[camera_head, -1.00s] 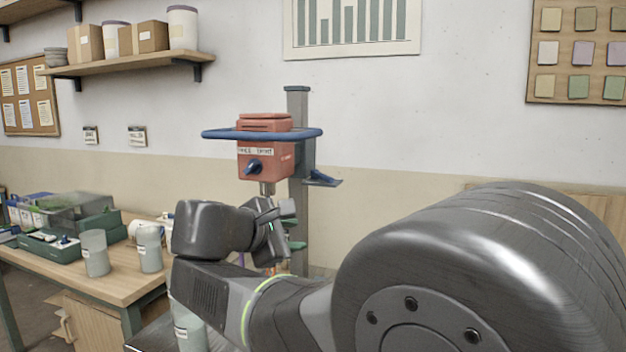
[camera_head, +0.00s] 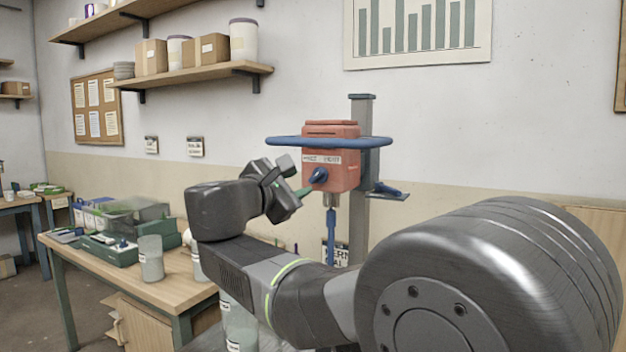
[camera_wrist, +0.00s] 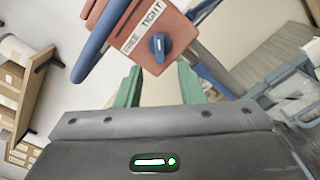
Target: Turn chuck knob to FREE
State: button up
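The chuck knob (camera_head: 318,177) is a blue dial on the front of the red mixer head (camera_head: 345,172); it also shows in the wrist view (camera_wrist: 159,46). A white label (camera_wrist: 144,31) above it reads FREE on the left and TIGHT on the right. I cannot tell for sure which word the knob points to. My gripper (camera_wrist: 161,86) has its two green fingers spread apart with nothing between them, and the knob lies just beyond their tips. In the head view my gripper (camera_head: 304,192) is at knob height, to its left. Whether a finger touches the knob is unclear.
A blue bar (camera_head: 330,142) runs across the mixer head. A blue shaft (camera_head: 331,237) hangs from the chuck (camera_head: 330,200) below. A grey column (camera_head: 361,220) stands behind. A wooden table (camera_head: 180,288) at left holds cups and a green case.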

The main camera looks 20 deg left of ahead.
aim_at(314, 178)
jog(key=w, duration=0.7)
jog(key=shift+d, duration=0.3)
jog(key=shift+c, duration=0.4)
grip_shut()
